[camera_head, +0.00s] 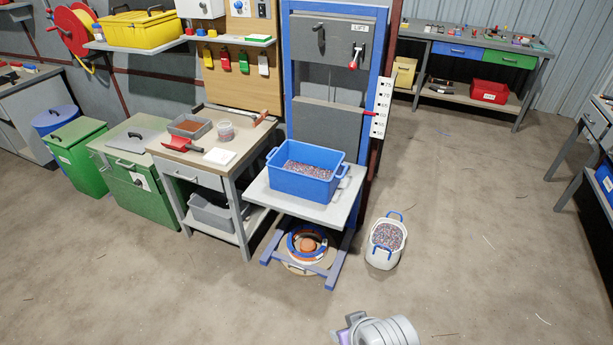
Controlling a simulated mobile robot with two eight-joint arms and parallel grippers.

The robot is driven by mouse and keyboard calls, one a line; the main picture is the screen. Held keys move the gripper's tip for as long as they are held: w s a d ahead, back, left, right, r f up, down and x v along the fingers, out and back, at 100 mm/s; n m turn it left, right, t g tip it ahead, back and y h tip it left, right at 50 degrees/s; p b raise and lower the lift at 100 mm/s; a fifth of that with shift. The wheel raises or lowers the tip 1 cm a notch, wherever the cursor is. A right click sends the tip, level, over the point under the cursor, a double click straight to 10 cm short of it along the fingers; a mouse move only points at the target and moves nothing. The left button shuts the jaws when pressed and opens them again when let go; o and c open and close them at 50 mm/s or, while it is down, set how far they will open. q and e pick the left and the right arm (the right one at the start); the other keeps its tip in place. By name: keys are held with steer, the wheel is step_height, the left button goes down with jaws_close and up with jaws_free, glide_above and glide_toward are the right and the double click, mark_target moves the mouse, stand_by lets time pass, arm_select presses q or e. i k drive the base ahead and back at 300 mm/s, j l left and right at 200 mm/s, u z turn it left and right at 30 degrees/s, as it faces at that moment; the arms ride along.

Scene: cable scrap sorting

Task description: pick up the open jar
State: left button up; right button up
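The open jar (226,131) is a small clear tub with pinkish-brown contents. It stands on top of the grey workbench (238,146), left of the lift frame, and no lid shows on it. One grey arm of mine enters at the bottom edge, right of centre, and appears to be my right one. Its gripper (346,329) points left, low in the picture and far from the jar. It is partly cut off, so its opening is unclear. My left gripper is out of view.
Beside the jar are a grey tray (177,129), a red scoop (180,145) and a white pad (219,156). A blue crate of scrap (296,193) rests on the lift platform. A white basket (373,252) stands on the floor. The front floor is mostly clear.

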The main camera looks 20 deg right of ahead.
mark_target(225, 132)
steer(key=i+j, duration=0.15)
steer(key=i, duration=0.3)
steer(key=i+j, duration=0.15)
steer(key=i, duration=0.3)
steer(key=i+j+z, duration=0.1)
steer(key=i, duration=0.4)
steer(key=i+j, duration=0.25)
steer(key=i, duration=0.2)
steer(key=i+j, duration=0.15)
steer(key=i, duration=0.3)
steer(key=i+j+z, duration=0.1)
steer(key=i, duration=0.35)
steer(key=j, duration=0.1)
